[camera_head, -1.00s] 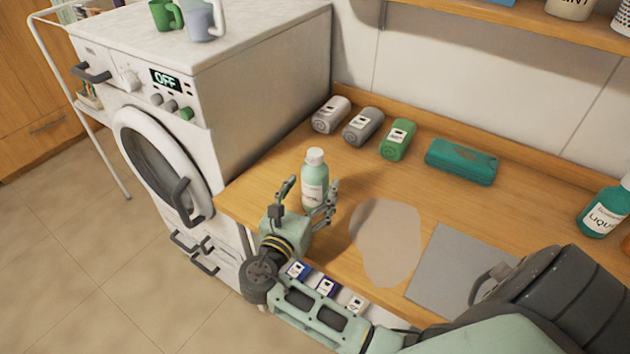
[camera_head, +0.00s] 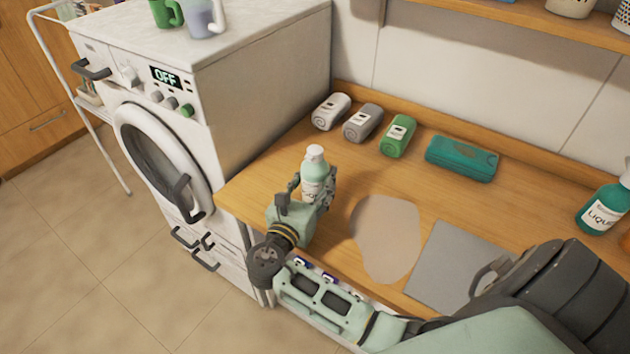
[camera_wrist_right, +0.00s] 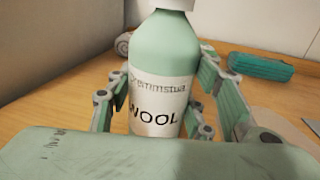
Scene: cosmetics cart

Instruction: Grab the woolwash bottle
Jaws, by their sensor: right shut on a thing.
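The woolwash bottle (camera_head: 315,170) is pale green with a white cap and stands upright on the wooden counter near its left end. In the right wrist view the bottle (camera_wrist_right: 160,60) fills the middle, with "WOOL" on its white label. My right gripper (camera_head: 313,190) is shut on the bottle, with fingers on both sides of its body; the right wrist view shows the fingers (camera_wrist_right: 155,105) flanking the label. The gripper hides the bottle's lower part in the head view. My left gripper is not in view.
Three rolled cloths, white (camera_head: 331,111), grey (camera_head: 363,122) and green (camera_head: 398,135), lie behind the bottle. A teal case (camera_head: 461,158) lies right of them. A liquid bottle (camera_head: 603,210) stands far right. A washing machine (camera_head: 265,100) stands left. A beige patch (camera_head: 387,238) and grey sheet (camera_head: 445,265) lie flat.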

